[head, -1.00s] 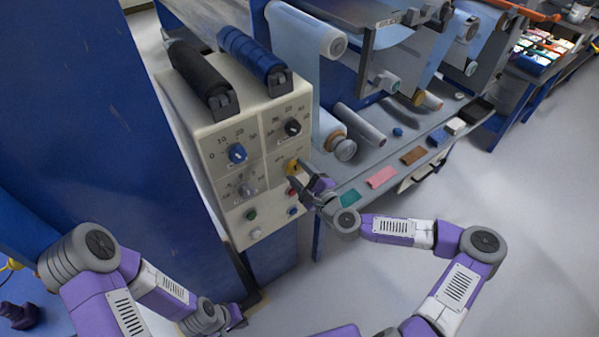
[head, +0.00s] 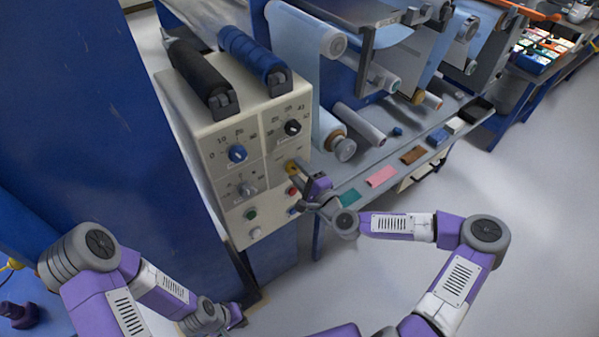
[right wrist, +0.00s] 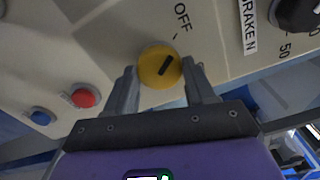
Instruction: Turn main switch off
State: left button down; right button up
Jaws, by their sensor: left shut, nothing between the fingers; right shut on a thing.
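The main switch is a round yellow knob (head: 292,168) with a dark bar, on the right of the cream control box (head: 215,205). In the right wrist view the knob (right wrist: 154,70) sits between my fingertips, and its bar tilts up and right toward the tick below the word OFF. My right gripper (right wrist: 162,82) is shut on the knob; it also shows in the head view (head: 300,180), partly covering the box's right side. My left gripper (head: 240,319) is shut and empty, low below the box.
A red button (right wrist: 84,97) and a blue button (right wrist: 41,117) sit close to the knob. Dials, including a black dial (head: 292,127) and a blue dial (head: 237,153), fill the box's upper face. A grey shelf with coloured pieces runs to the right. Open floor lies at lower right.

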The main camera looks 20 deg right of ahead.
jog(key=o, duration=1.1)
jog(key=shift+c, duration=0.2)
jog(key=p+v, duration=0.1)
jog(key=v, duration=0.6)
jog(key=shift+s, duration=0.25)
